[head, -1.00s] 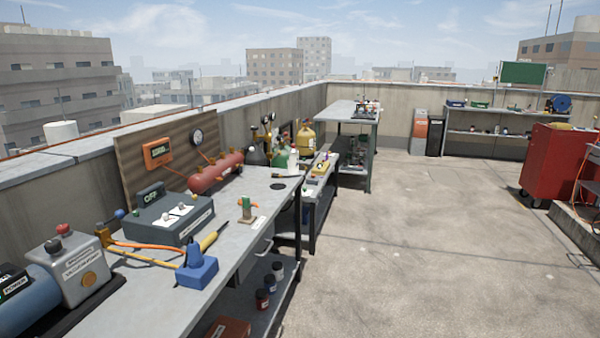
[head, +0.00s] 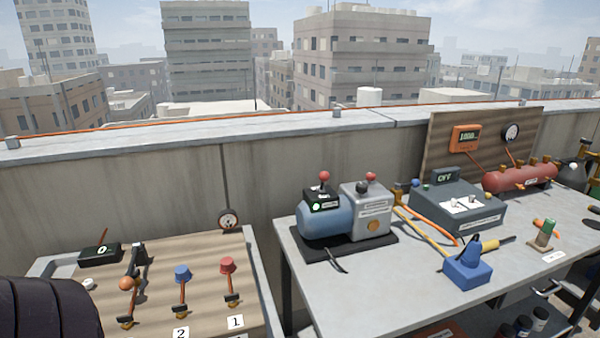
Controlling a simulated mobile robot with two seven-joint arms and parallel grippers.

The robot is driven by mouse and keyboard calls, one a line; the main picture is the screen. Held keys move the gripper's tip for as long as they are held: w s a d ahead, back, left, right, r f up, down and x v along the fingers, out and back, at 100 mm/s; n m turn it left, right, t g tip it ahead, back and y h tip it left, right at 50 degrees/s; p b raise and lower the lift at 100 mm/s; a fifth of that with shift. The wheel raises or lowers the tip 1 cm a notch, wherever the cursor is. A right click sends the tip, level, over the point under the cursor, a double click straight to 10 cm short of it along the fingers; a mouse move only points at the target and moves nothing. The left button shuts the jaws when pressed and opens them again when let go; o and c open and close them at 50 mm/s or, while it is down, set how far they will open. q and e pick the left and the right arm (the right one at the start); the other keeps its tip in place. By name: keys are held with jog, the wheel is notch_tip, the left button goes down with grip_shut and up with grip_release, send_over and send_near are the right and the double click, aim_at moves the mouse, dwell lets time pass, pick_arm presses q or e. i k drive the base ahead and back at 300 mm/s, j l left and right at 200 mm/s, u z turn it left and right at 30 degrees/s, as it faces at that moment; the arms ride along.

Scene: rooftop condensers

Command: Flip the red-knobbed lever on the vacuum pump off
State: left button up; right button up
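The vacuum pump (head: 326,220) has a blue cylinder and a grey box on a black base, on the grey workbench at the centre. A lever with a red knob (head: 324,175) stands up on the pump's black switch box (head: 322,198), which shows a lit green light. The grey box (head: 366,208) carries a second red knob (head: 371,177) and a black knob on top. Neither gripper is in view, and nothing touches the pump.
A dark ribbed part, probably of my arm, fills the lower left corner. A wooden panel (head: 200,275) with several knobbed valves stands left of the bench (head: 420,310). A blue tool (head: 468,265), hoses and a dark instrument case (head: 458,205) lie right of the pump.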

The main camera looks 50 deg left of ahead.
aim_at(324, 175)
jog(key=l+u, duration=0.1)
jog(key=u, duration=1.2)
